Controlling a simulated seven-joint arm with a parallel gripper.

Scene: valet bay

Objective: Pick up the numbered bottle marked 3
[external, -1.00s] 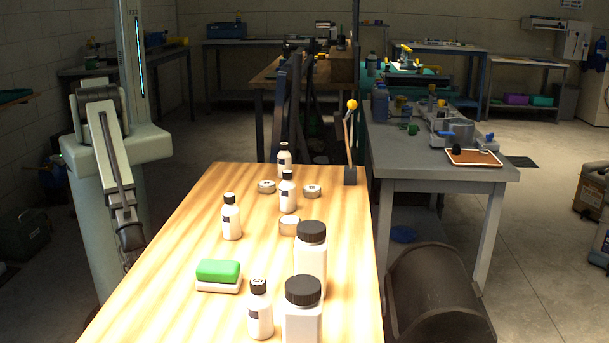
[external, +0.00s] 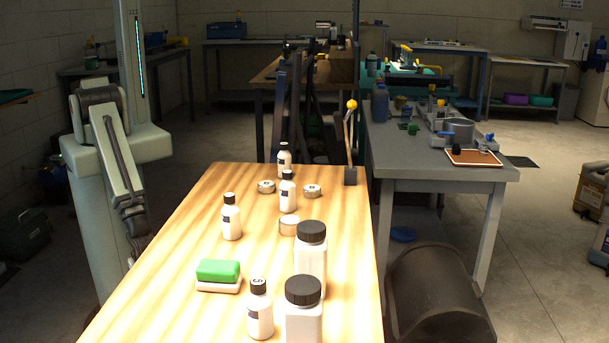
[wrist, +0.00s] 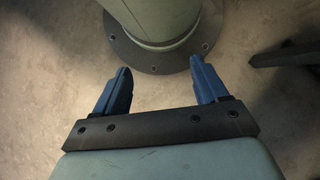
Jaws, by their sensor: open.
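Several small white bottles with black caps stand upright on the wooden table: a front one (external: 260,314), one at left (external: 231,220), a middle one (external: 288,196) and a back one (external: 284,162). The front bottle's cap bears a pale mark too small to read surely; I cannot tell which bottle is marked 3. In the wrist view my gripper (wrist: 160,70) is open and empty, its blue fingers apart over the floor beside my base. In the external view my arm hangs left of the table, away from the bottles; the gripper itself is not clearly visible there.
Two large white jars (external: 311,262) (external: 303,325) stand at front right. A green-topped block (external: 218,271) lies at front left. Several low round tins (external: 266,187) (external: 312,191) (external: 290,226) sit among the bottles. A yellow-knobbed lever (external: 351,140) rises at the table's back right corner.

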